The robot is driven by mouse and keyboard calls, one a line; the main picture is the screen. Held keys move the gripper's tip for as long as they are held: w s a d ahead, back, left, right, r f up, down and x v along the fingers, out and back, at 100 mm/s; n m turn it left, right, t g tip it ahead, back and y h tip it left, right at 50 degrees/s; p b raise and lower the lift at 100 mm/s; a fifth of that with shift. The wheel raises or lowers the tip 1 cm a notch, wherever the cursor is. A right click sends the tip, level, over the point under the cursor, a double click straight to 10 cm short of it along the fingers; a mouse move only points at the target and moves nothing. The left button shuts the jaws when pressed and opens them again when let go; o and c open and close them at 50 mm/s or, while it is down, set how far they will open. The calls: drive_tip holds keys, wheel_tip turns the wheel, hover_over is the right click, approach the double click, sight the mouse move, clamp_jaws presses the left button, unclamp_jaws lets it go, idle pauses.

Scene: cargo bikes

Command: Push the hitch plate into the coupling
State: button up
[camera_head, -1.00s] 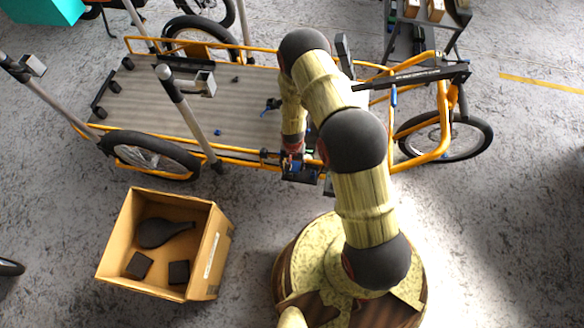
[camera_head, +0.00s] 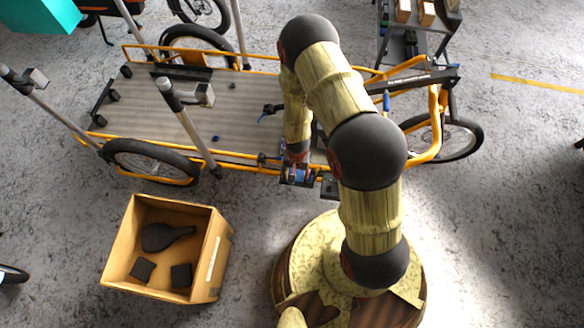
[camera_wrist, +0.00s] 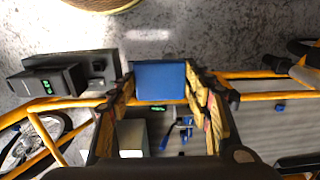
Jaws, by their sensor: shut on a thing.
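My gripper (camera_head: 297,172) is low at the near side rail of the orange cargo bike (camera_head: 230,158). In the wrist view my gripper (camera_wrist: 162,88) has its two fingers on either side of a blue block (camera_wrist: 160,80), shut on it. The block's flat blue face shows upright between the fingertips; I cannot tell whether this is the hitch plate. Dark housings with green displays (camera_wrist: 48,82) sit beside the rail, left of the block. I cannot make out the coupling for certain, nor whether the block touches it.
An open cardboard box (camera_head: 215,262) holding a dark saddle-shaped thing and two dark blocks stands on the floor at the left. Blue-handled levers (camera_head: 267,112) lie on the grey deck (camera_head: 235,90). The bike's front wheel (camera_head: 455,140) stands to the right.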

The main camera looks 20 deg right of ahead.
drive_tip(key=s+r+p, duration=0.6)
drive_tip(key=r, duration=0.3)
drive_tip(key=shift+s+r+p, duration=0.25)
drive_tip(key=shift+s+p, duration=0.05)
drive_tip(key=shift+s, duration=0.1)
idle(1.1)
